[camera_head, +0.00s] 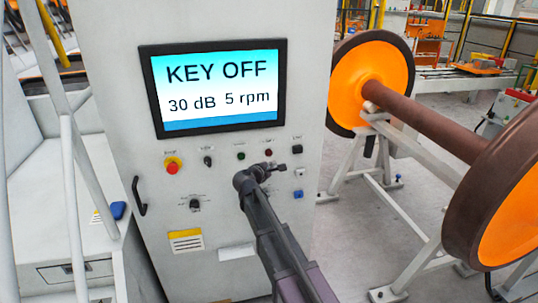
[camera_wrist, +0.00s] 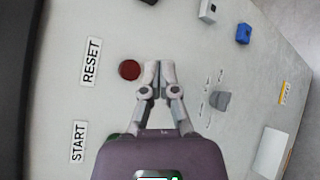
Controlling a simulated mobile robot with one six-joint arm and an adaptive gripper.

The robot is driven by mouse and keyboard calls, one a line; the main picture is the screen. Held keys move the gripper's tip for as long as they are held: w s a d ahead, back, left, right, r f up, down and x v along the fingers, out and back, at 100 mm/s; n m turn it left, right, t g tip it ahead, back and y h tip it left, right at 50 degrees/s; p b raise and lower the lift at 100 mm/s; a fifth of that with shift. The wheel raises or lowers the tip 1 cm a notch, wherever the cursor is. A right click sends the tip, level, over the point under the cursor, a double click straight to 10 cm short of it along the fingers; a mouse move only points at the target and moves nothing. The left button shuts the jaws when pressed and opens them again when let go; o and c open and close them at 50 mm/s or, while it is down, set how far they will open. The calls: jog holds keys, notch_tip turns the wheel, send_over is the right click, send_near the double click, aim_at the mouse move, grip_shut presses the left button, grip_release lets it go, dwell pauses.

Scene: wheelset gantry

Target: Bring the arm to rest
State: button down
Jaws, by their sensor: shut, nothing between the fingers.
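My gripper (camera_wrist: 159,72) is shut and empty in the wrist view, its fingertips together in front of the grey panel. In that view the fingertips are just right of the red RESET button (camera_wrist: 129,70); I cannot tell how far they are from the panel. In the head view my arm reaches up from the bottom edge to the control cabinet (camera_head: 225,30), with my gripper (camera_head: 280,167) below the red button (camera_head: 268,153) and green button (camera_head: 241,156). The screen (camera_head: 215,85) reads KEY OFF, 30 dB, 5 rpm.
A grey knob (camera_wrist: 220,100) and a blue switch (camera_wrist: 243,34) lie right of the fingers in the wrist view. The cabinet has a red emergency stop (camera_head: 172,168) and black handle (camera_head: 138,196). An orange-faced wheelset (camera_head: 430,115) rests on a grey stand at right.

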jog(key=s+d+f+m+g+y, duration=0.1)
jog(key=s+d+f+m+g, duration=0.75)
jog(key=s+d, duration=0.55)
jog(key=s+f+m+g+y, duration=0.2)
jog(key=s+m, duration=0.3)
jog(key=s, duration=0.4)
jog(key=s+d+f+m+g+y, duration=0.1)
jog(key=s+f+m+y, duration=0.3)
jog(key=s, duration=0.5)
jog(key=shift+s+m+g+y, duration=0.35)
jog(key=shift+g+y, duration=0.15)
jog(key=shift+g, duration=0.35)
